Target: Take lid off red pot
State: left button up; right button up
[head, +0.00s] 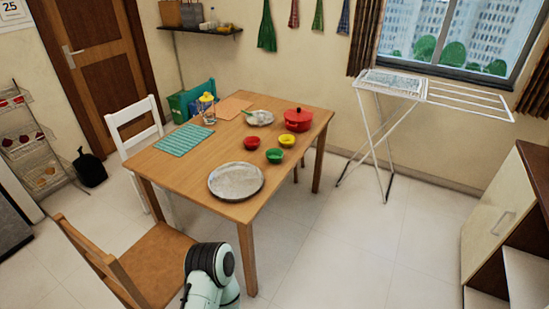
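A red pot (297,124) stands near the far right corner of the wooden table (185,185). Its red lid (298,113) appears to sit on top of it, with a small knob in the middle. Part of one of my arms shows at the bottom of the head view, left of centre, well short of the pot. Neither gripper's fingers are in view.
A round grey tray (236,181) lies near the table's front edge. Red (251,143), yellow (287,140) and green (274,155) bowls stand before the pot. Chairs (140,262) flank the table's left side. Floor (340,235) right of the table is clear, up to a drying rack (392,82).

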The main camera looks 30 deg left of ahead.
aim_at(297, 114)
jog(key=i+z, duration=0.1)
jog(key=i, duration=1.6)
jog(key=i+l+u, duration=0.1)
jog(key=i+u, duration=0.2)
jog(key=i+l+u, duration=0.25)
jog(key=i, duration=0.3)
jog(key=i+l+u, duration=0.45)
jog(key=u, duration=0.25)
jog(key=i+l+u, duration=0.2)
jog(key=u, duration=0.25)
jog(key=i+l+u, duration=0.25)
jog(key=u, duration=0.15)
